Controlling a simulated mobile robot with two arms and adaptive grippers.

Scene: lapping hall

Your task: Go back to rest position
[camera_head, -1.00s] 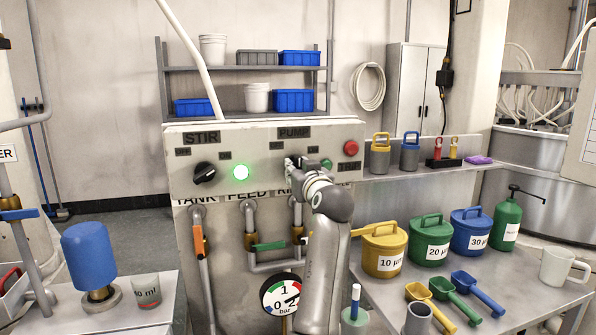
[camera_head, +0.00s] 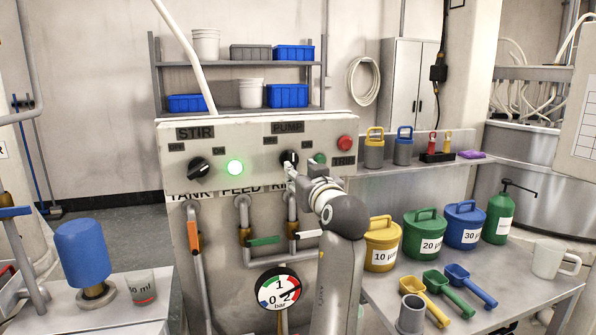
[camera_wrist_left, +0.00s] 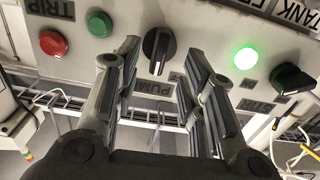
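My left gripper (camera_head: 303,174) is in front of the control panel (camera_head: 240,135), just below and right of the black PUMP knob (camera_head: 289,158). In the left wrist view, which is upside down, its fingers (camera_wrist_left: 163,75) are spread and empty. The PUMP knob (camera_wrist_left: 158,50) shows beyond the gap between them, with clear space on both sides. The lit green lamp (camera_head: 235,168) and black STIR knob (camera_head: 200,168) are to its left. A dark green button (camera_head: 319,159) and the red TRIP button (camera_head: 345,143) are to its right. My right gripper is not in view.
Pipes with an orange handle (camera_head: 193,235) and a green handle (camera_head: 264,240), and a gauge (camera_head: 278,288), are on the panel's lower front. The right table (camera_head: 480,325) holds lidded pots, scoops and a mug (camera_head: 548,260). A blue-topped object (camera_head: 82,252) stands at left.

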